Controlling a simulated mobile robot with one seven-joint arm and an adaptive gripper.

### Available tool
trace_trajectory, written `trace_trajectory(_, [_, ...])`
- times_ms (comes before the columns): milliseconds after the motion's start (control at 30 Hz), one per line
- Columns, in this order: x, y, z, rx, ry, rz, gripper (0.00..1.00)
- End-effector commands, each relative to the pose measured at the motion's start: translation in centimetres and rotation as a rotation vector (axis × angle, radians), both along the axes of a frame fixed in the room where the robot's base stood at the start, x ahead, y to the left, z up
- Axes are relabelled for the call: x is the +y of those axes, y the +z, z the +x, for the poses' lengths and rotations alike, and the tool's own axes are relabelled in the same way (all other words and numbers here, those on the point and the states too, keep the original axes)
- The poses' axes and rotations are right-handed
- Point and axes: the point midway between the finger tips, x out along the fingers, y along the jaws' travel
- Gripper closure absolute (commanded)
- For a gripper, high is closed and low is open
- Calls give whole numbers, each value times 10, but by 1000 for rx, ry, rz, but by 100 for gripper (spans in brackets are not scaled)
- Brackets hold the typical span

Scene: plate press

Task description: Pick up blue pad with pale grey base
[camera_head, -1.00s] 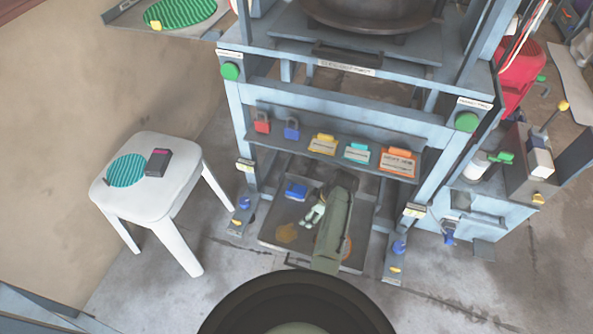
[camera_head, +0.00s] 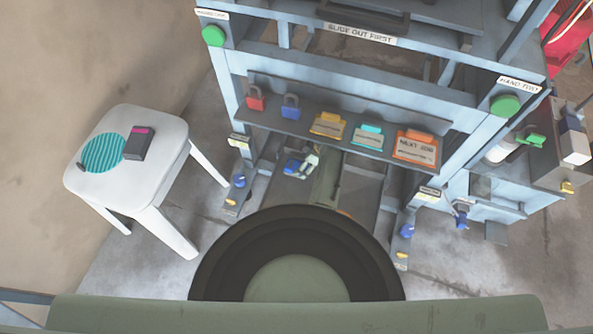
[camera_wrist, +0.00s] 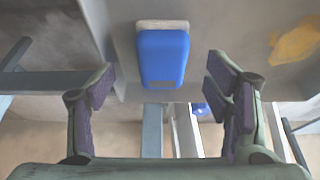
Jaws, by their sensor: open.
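The blue pad (camera_wrist: 162,57) shows in the upper middle of the wrist view, with its pale grey base (camera_wrist: 162,25) visible along the top edge. My gripper (camera_wrist: 163,82) is open, one finger to each side of the pad, with clear gaps. In the head view the blue pad (camera_head: 292,166) lies low inside the press frame on the grey bottom tray, partly hidden. My gripper (camera_head: 308,164) is right beside it there. Nothing is between the fingers that I can see touching them.
Above the pad, a shelf (camera_head: 290,127) carries padlocks and coloured tags. Press legs stand either side of the opening. A yellow stain (camera_wrist: 295,42) marks the tray. A white stool (camera_head: 150,185) with a teal disc (camera_head: 104,153) and dark box (camera_head: 139,144) stands left.

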Motion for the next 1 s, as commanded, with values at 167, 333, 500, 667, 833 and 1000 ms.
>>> trace_trajectory(167, [10,-14,1,0,1,0,28])
trace_trajectory(333, [25,-37,4,0,0,0,28])
trace_trajectory(500, [29,-45,6,-2,-1,-1,28])
trace_trajectory(667, [29,-43,6,-2,-1,-1,28])
trace_trajectory(833, [29,-43,6,-1,0,0,38])
trace_trajectory(1000, [29,-43,6,-1,0,0,50])
